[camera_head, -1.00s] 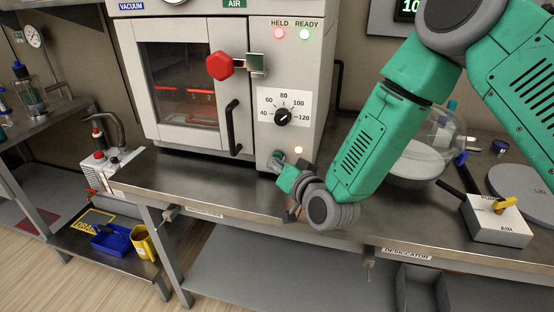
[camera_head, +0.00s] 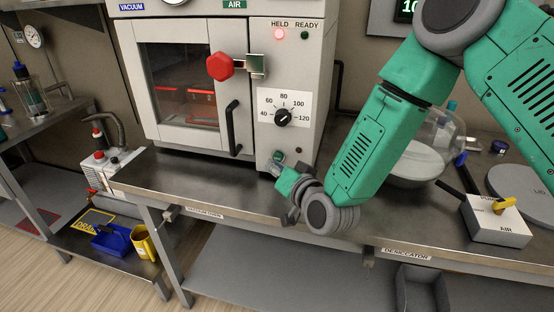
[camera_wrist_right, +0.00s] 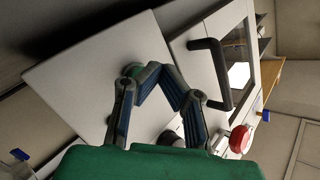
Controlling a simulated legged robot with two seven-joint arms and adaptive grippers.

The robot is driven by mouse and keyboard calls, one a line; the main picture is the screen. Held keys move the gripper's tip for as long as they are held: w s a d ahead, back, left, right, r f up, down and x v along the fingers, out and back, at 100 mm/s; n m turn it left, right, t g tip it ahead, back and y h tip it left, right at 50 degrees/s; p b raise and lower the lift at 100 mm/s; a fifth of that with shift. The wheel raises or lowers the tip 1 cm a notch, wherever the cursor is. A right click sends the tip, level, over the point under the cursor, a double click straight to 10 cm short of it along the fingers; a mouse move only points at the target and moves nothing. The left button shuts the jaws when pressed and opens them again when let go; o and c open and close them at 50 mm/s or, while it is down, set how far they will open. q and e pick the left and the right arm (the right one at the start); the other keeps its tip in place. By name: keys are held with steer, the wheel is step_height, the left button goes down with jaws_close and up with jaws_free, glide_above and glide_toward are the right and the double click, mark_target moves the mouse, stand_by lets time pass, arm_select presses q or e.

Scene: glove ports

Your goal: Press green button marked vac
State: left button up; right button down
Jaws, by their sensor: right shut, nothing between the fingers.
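The vacuum oven's front panel (camera_head: 316,60) faces me in the head view. A small green button (camera_head: 278,155) sits low on it, below the dial; its marking is too small to read. In the right wrist view the green button (camera_wrist_right: 133,69) shows just beside the fingertips. My right gripper (camera_head: 273,168) is shut and empty, its tips at the lower panel close to the button. In the right wrist view the tips of my right gripper (camera_wrist_right: 154,70) meet; I cannot tell whether they touch the button. My left gripper is not in view.
The oven has a red door knob (camera_head: 220,67), a black handle (camera_head: 233,128) and a dial (camera_head: 283,117). The HELD light (camera_head: 279,34) glows red; READY (camera_head: 304,35) is dark. A glass desiccator (camera_head: 428,160) and an AIR valve box (camera_head: 496,221) stand to the right.

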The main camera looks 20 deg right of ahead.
steer(key=shift+s+a+p, duration=0.1)
steer(key=shift+s+a, duration=0.45)
steer(key=shift+s, duration=0.3)
steer(key=shift+s+a+p, duration=0.15)
steer(key=shift+s+a, duration=0.45)
steer(key=shift+s, duration=0.2)
steer(key=shift+s+a+p, duration=0.1)
steer(key=shift+s+a, duration=0.45)
steer(key=shift+s, duration=0.3)
